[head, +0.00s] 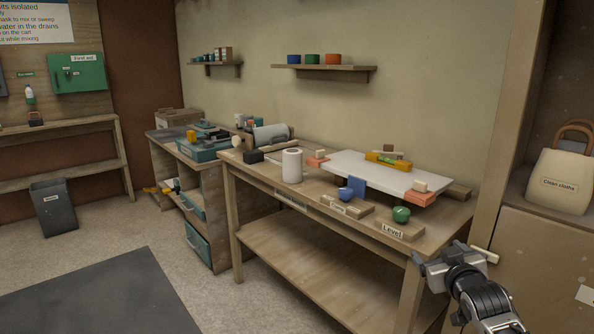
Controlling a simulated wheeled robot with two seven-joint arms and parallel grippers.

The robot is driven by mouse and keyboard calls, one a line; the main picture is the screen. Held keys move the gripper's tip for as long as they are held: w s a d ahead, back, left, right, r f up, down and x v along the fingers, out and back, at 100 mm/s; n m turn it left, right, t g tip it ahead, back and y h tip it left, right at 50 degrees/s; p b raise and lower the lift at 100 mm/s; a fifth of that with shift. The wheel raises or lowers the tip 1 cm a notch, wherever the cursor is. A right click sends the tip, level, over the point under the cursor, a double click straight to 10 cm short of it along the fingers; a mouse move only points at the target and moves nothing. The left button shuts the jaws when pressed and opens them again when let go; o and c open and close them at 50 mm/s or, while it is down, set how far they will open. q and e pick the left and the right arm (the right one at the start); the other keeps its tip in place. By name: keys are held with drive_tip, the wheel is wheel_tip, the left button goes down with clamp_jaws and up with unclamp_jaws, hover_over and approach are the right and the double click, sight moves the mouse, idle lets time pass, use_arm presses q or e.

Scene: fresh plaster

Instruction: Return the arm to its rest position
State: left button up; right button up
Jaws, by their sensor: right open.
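My right arm (485,300) comes in from the lower right, and my right gripper (446,257) is in front of the right end of the workbench (445,222). The gripper is open, and I see nothing held in it. It appears below and to the right of a green ball-shaped knob (401,214) on a wooden block labelled "Level" (392,231). My left gripper is not in view.
The bench holds a white board (350,170) with a yellow level (388,161), a white roll (292,165) and a blue-knobbed tool (346,194). A cabinet (540,250) with a cloth bag (560,180) stands at right. A grey bin (53,208) and open floor lie left.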

drive_tip(key=s+a+f+g+y, duration=0.2)
drive_tip(key=s+a+f, duration=0.45)
drive_tip(key=s, duration=0.25)
drive_tip(key=s+a+f+g+y, duration=0.1)
drive_tip(key=s+a+f, duration=0.4)
drive_tip(key=s+f, duration=0.35)
drive_tip(key=s+a+f+g+y, duration=0.1)
drive_tip(key=s+a, duration=0.2)
drive_tip(key=s, duration=0.5)
drive_tip(key=s+a+g, duration=0.1)
drive_tip(key=s+a, duration=0.2)
drive_tip(key=s, duration=0.6)
drive_tip(key=shift+s+a+f+y, duration=0.2)
drive_tip(key=shift+f+y, duration=0.15)
drive_tip(key=shift+y, duration=0.05)
